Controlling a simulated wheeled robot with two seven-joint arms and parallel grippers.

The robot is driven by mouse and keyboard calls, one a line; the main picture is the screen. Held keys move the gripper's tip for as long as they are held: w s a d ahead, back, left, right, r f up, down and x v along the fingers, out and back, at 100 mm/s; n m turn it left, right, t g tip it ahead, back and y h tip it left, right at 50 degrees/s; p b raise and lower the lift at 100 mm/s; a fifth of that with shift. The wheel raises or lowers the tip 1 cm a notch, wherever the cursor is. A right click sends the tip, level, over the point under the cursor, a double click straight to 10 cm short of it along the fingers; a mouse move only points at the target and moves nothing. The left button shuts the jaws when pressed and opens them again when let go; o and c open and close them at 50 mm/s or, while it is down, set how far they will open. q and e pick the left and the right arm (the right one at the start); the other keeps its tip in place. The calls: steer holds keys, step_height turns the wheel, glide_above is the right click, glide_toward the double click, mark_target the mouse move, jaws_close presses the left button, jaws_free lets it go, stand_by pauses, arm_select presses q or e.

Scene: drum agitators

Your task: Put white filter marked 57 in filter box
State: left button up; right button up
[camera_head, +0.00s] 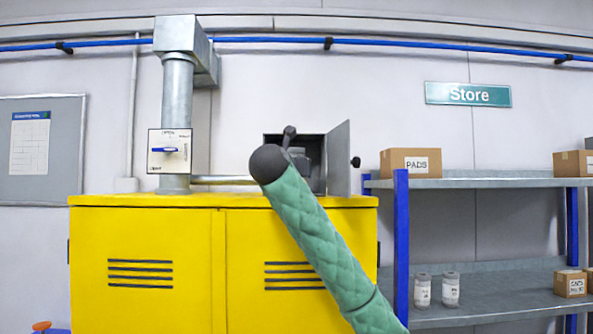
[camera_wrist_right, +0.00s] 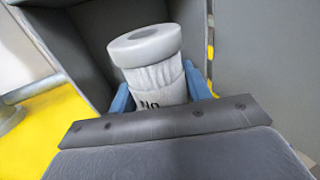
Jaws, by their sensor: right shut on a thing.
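A white filter (camera_wrist_right: 155,70) with a ringed top stands slightly tilted between the blue fingers of my right gripper (camera_wrist_right: 160,92), which is shut on it. Only the start of its marking, "No", shows; the number is hidden by the gripper body. The grey filter box (camera_head: 267,140) stands open on top of the yellow cabinet, its door (camera_head: 339,160) swung out to the right. Its grey wall (camera_wrist_right: 85,45) shows behind the filter in the wrist view. The filter is at or inside the opening; I cannot tell if it touches the floor. My arm hides it in the head view.
The yellow cabinet (camera_head: 147,255) lies below the box. A pipe with a switch plate (camera_head: 169,151) rises on the left. The shelf (camera_head: 470,183) on the right holds cartons, with two white canisters (camera_head: 422,290) (camera_head: 451,288) on the lower level.

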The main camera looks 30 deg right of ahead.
steer(key=shift+w+d+f+p, duration=0.15)
steer(key=shift+w+d, duration=0.7)
steer(key=shift+w, duration=0.55)
steer(key=shift+w+d+r+p, duration=0.1)
steer(key=shift+w+d+p, duration=0.1)
steer(key=shift+w+d, duration=0.9)
steer(key=shift+w+d+f+p, duration=0.15)
steer(key=shift+w+d, duration=0.45)
steer(key=shift+w, duration=1.05)
steer(key=shift+w+d+r, duration=0.1)
steer(key=shift+w, duration=0.1)
steer(key=shift+f, duration=0.4)
steer(key=o, duration=1.1)
steer(key=shift+c, duration=0.2)
